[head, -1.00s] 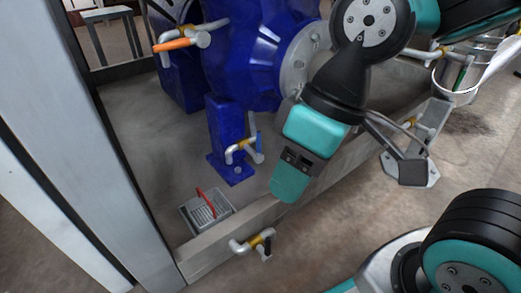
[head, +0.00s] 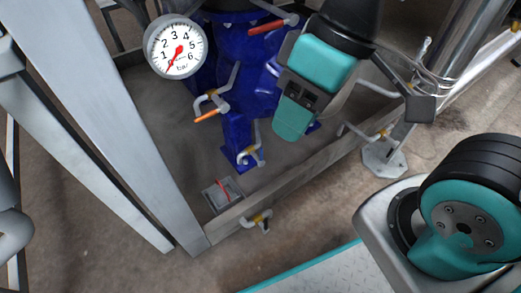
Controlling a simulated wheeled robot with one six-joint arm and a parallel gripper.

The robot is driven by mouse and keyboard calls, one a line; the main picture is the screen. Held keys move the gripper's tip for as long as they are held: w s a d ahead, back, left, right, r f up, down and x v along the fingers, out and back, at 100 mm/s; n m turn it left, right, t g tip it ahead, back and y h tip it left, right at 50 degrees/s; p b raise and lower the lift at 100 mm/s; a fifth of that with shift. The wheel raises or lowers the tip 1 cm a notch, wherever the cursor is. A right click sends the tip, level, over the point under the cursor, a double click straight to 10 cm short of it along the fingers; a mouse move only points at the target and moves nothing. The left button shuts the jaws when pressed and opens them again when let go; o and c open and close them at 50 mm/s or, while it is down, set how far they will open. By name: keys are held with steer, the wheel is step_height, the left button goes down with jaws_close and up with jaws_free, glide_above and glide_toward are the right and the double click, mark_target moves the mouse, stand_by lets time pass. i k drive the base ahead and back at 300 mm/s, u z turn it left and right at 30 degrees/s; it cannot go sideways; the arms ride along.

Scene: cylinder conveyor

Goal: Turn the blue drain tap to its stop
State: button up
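The tap with the blue handle (head: 250,151) sits low on the foot of the blue machine (head: 236,95). It has a bent grey pipe and a yellow collar; its blue handle is hard to make out against the blue metal. My gripper (head: 291,120) hangs above and to the right of this tap in the picture, apart from it. Its teal finger points down, and nothing shows held. I see it from the side, so the gap between the fingers is hidden.
An orange-handled tap (head: 208,115) and a red-handled tap (head: 267,28) sit higher up. A black-handled tap (head: 258,219) is outside the low kerb (head: 285,186). A gauge (head: 175,47) and steel posts stand left.

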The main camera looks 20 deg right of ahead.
mark_target(261, 157)
steer(key=k, duration=1.2)
steer(key=u, duration=0.4)
steer(key=i, duration=0.75)
